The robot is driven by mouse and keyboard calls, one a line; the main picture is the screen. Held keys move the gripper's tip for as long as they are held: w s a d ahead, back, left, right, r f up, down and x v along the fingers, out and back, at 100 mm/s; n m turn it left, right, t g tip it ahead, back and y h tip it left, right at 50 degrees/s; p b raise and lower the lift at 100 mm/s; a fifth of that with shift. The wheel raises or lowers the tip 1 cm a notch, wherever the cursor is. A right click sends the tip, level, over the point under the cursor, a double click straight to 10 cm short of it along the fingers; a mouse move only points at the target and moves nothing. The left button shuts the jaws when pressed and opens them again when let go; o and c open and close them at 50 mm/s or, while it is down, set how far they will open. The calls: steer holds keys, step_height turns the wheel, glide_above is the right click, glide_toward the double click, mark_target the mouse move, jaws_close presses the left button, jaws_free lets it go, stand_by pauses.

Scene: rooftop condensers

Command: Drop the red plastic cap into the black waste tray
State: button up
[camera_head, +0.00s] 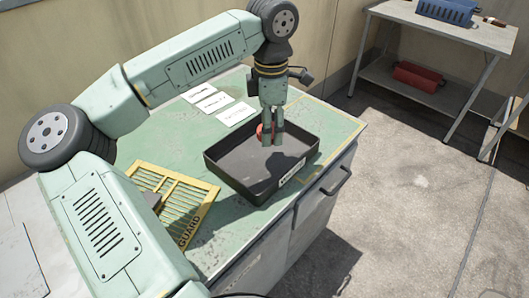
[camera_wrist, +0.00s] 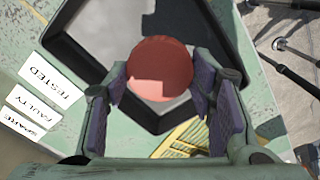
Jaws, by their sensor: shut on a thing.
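The red plastic cap (camera_wrist: 160,68) is round and sits between the two finger pads of my gripper (camera_wrist: 160,92) in the wrist view. My gripper is shut on it. In the head view the cap (camera_head: 264,131) shows partly behind the fingers of my gripper (camera_head: 272,142), which point down over the black waste tray (camera_head: 232,179). The tray is a shallow open box on the green cabinet top, with a white label on its front side. The tray (camera_wrist: 82,58) also shows beyond the cap in the wrist view. The visible tray floor looks empty.
The green cabinet top (camera_head: 338,122) is clear right of the tray. A side table (camera_head: 455,35) stands back right.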

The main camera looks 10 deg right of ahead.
step_height(320, 180, down, 4)
steer(key=shift+f+b, duration=0.1)
steer(key=shift+b, duration=0.85)
steer(key=o, duration=0.9)
step_height(320, 180, up, 12)
steer(key=shift+r, duration=0.1)
